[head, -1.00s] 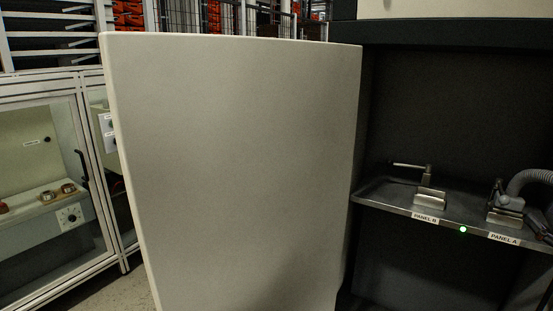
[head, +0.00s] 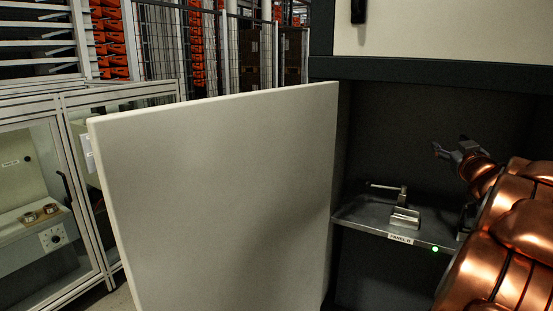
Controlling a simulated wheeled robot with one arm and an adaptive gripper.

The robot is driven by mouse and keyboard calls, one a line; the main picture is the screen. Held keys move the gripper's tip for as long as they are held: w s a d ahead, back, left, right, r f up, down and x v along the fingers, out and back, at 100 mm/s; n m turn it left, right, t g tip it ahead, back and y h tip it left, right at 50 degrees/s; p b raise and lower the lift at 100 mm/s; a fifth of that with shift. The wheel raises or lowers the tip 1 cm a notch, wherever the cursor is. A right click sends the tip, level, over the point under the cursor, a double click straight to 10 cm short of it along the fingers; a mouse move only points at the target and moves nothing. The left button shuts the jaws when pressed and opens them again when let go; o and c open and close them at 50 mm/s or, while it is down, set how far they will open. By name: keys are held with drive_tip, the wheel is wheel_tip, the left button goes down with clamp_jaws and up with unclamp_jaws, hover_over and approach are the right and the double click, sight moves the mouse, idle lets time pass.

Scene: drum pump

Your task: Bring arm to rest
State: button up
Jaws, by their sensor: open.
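My gripper (head: 450,150) is open and empty at the right of the head view, inside the dark cabinet recess and above the metal shelf (head: 358,218). Its fingers point to the left, and it touches nothing that I can see. My copper-coloured arm fills the lower right and hides the right part of the shelf. A metal clamp-like fixture (head: 404,217) with a handle stands on the shelf, to the left of and below my gripper, above the label "PANEL B" (head: 400,238).
A large pale cabinet door (head: 220,205) stands open at the left of the recess. A green light (head: 435,249) glows on the shelf's front edge. A glazed white-framed cabinet (head: 75,180) stands at the far left, with wire fencing (head: 235,50) behind.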

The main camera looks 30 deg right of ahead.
drive_tip(key=w+a+f+m+g+y+p, duration=0.1)
drive_tip(key=w+a+g+p, duration=0.15)
drive_tip(key=a, duration=0.35)
drive_tip(key=w+a+f+m+g+p, duration=0.1)
drive_tip(key=w+a+g+p, duration=0.1)
drive_tip(key=w+a+p, duration=0.25)
drive_tip(key=s+a+f+n+g+y+p, duration=0.1)
drive_tip(key=a+f+g+y+p, duration=0.15)
drive_tip(key=a, duration=0.55)
drive_tip(key=s+a+f+g+y+p, duration=0.1)
drive_tip(key=a+f+g+y+p, duration=0.15)
drive_tip(key=a, duration=0.65)
drive_tip(key=s+a+n+g+y+p, duration=0.2)
drive_tip(key=s+a+g+p, duration=0.1)
drive_tip(key=s+a, duration=0.8)
drive_tip(key=s+a+f+n+g+y+p, duration=0.1)
drive_tip(key=s+a+n+g+y+p, duration=0.1)
drive_tip(key=s+a, duration=0.9)
drive_tip(key=a+g+y+p, duration=0.1)
drive_tip(key=a+g+p, duration=0.1)
drive_tip(key=a, duration=0.3)
drive_tip(key=shift+n+p, duration=0.3)
drive_tip(key=shift+p, duration=0.55)
drive_tip(key=shift+s+a+g, duration=0.2)
drive_tip(key=shift+s+g, duration=0.05)
drive_tip(key=shift+s, duration=0.25)
